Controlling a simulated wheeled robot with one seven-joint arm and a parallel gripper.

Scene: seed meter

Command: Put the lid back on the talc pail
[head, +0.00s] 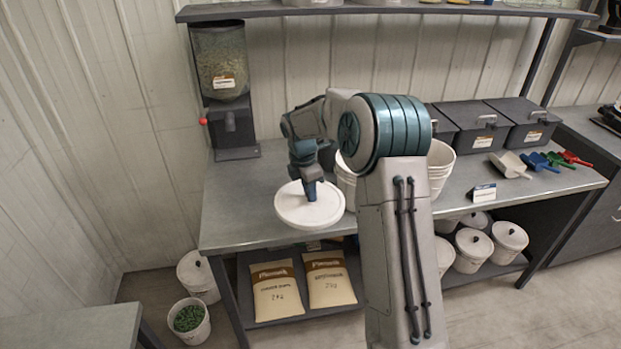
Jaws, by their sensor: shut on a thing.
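A round white lid (296,213) is at the front left of the workbench. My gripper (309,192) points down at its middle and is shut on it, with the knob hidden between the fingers. I cannot tell whether the lid touches the bench top or hangs just above it. White open pails stand on the bench behind my arm: one (346,183) just right of the lid, mostly hidden, and a stack (440,168) further right. No readable label shows which pail is the talc pail.
A seed dispenser (221,80) with a red knob stands at the back left. Grey bins (475,128), coloured scoops (537,161) and a small sign (482,192) are on the right. Below are bags (277,290) and lidded pails (473,249); an open pail of green stuff (190,322) is on the floor.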

